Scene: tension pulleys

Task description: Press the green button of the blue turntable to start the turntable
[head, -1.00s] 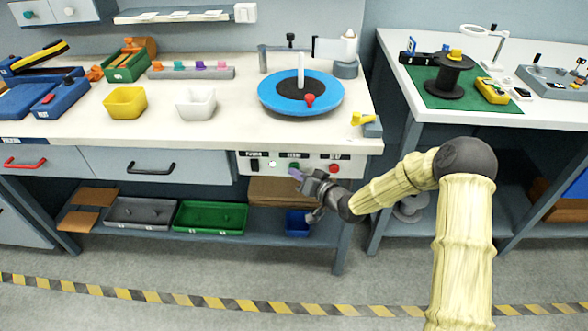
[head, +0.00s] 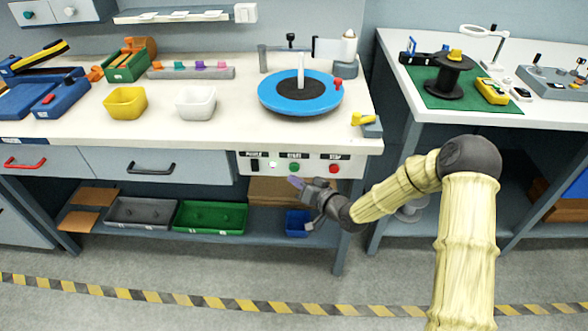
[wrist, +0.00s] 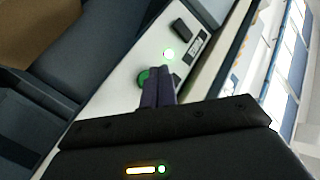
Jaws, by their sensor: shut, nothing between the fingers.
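The blue turntable (head: 273,101) stands on the white bench top, with a black centre, a white post and a red knob (head: 338,84) at its right rim. The green button (head: 294,167) is on the white panel on the bench front, under the START label. My gripper (head: 295,181) is shut and empty, just below and in front of the green button, and looks apart from it in the head view. In the wrist view, the shut fingers (wrist: 158,88) partly cover the green button (wrist: 143,75), and a lamp (wrist: 169,54) glows beside it.
The panel also has a black power switch (head: 255,165) at left and a red STOP button (head: 333,169) at right. Below, a shelf holds a green tray (head: 210,218) and a blue bin (head: 298,222). The floor in front is clear.

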